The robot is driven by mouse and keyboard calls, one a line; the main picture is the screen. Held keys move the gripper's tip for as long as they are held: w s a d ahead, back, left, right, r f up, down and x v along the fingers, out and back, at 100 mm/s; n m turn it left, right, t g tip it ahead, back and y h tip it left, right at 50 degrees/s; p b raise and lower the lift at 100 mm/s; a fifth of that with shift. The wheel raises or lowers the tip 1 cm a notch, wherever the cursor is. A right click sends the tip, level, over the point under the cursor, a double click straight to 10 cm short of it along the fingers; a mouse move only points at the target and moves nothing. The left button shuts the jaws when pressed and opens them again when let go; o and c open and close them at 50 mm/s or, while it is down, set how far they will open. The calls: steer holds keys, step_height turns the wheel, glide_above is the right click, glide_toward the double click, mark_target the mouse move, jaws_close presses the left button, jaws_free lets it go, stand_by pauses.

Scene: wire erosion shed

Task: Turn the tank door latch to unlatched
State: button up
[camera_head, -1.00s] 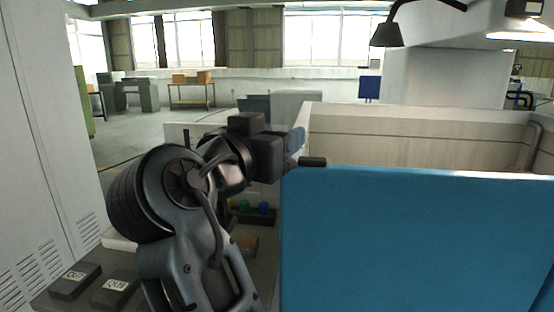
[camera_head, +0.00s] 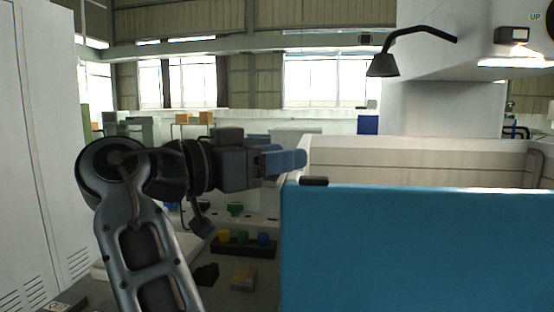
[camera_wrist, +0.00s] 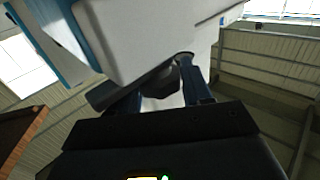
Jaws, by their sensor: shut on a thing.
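The blue tank door (camera_head: 415,250) stands upright at the right in the head view. A short black piece (camera_head: 314,181), seemingly part of the latch, sits on its top left corner. My gripper (camera_head: 292,161) reaches level from the left to this corner, its blue fingers just above and left of the black piece. In the wrist view, my gripper's fingers (camera_wrist: 165,98) are on either side of a dark latch lever (camera_wrist: 160,84), and the gripper is shut on it. The lever lies below a white and blue body. Its exact turn angle is hard to tell.
The pale tank wall (camera_head: 420,155) rises behind the door. A black lamp (camera_head: 383,64) hangs over the tank. A dark tray with coloured pieces (camera_head: 243,243) lies below my arm. A white cabinet (camera_head: 40,150) stands at the left.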

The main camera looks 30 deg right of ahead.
steer(key=shift+f, duration=0.1)
steer(key=o, duration=0.9)
steer(key=shift+s+a+b, duration=0.15)
steer(key=shift+a, duration=1.15)
steer(key=shift+s+a+b, duration=0.15)
steer(key=shift+s+a, duration=0.05)
steer(key=shift+a, duration=1.05)
steer(key=shift+s+a+b, duration=0.15)
steer(key=shift+a, duration=1.15)
steer(key=shift+s, duration=0.1)
